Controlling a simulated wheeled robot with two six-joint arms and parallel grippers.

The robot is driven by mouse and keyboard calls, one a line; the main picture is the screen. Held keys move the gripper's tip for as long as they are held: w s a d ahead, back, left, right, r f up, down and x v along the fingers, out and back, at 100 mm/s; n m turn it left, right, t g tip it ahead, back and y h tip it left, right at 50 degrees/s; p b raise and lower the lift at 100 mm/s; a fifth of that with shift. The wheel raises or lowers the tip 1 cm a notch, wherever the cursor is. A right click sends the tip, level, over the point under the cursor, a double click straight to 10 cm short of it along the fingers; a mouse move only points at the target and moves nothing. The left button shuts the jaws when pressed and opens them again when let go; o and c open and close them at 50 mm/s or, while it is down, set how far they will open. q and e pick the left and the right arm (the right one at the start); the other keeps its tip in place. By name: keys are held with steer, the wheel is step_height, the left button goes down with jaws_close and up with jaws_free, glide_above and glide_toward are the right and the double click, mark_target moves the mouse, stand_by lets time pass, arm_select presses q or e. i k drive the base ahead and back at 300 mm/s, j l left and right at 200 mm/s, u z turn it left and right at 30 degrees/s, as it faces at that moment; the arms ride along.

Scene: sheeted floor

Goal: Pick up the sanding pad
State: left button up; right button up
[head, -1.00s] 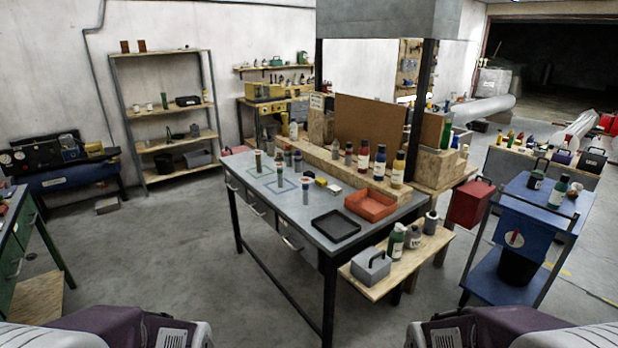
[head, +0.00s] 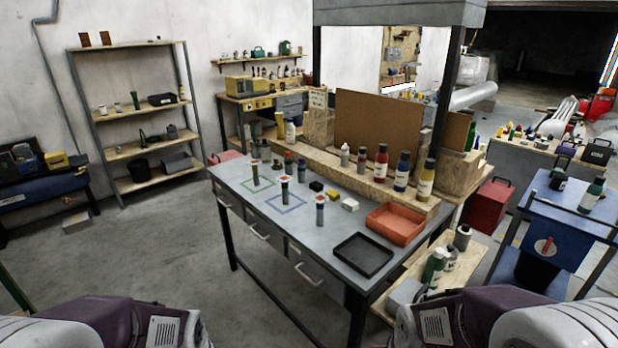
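A grey worktable (head: 350,222) stands ahead of me. Several small blocks lie on it: a black one (head: 316,187), a yellow one (head: 333,193) and a white one (head: 350,204). One of these may be the sanding pad, but they are too small to tell. Upright cylindrical items stand near them, one by the blue outlined square (head: 286,204) and one by the green outlined square (head: 256,182). Both grippers are out of view; only parts of my own arms show at the bottom corners.
A black tray (head: 363,256) and an orange tray (head: 396,224) sit on the table's right part. Bottles (head: 381,163) stand on a wooden ledge behind. A low wooden side shelf (head: 465,262) and a blue cart (head: 560,215) are at right. Floor at left is open.

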mark_target(315, 187)
steer(key=i+j, duration=0.5)
steer(key=i+j+z, duration=0.15)
steer(key=i+j, duration=0.9)
steer(key=i+j+z, duration=0.1)
steer(key=i+j, duration=0.4)
steer(key=j, duration=0.15)
steer(key=i+j, duration=0.45)
steer(key=j, duration=0.2)
steer(key=i+l, duration=0.1)
steer(key=l, duration=0.2)
steer(key=i+l, duration=0.1)
steer(key=l, duration=0.25)
steer(key=z, duration=0.05)
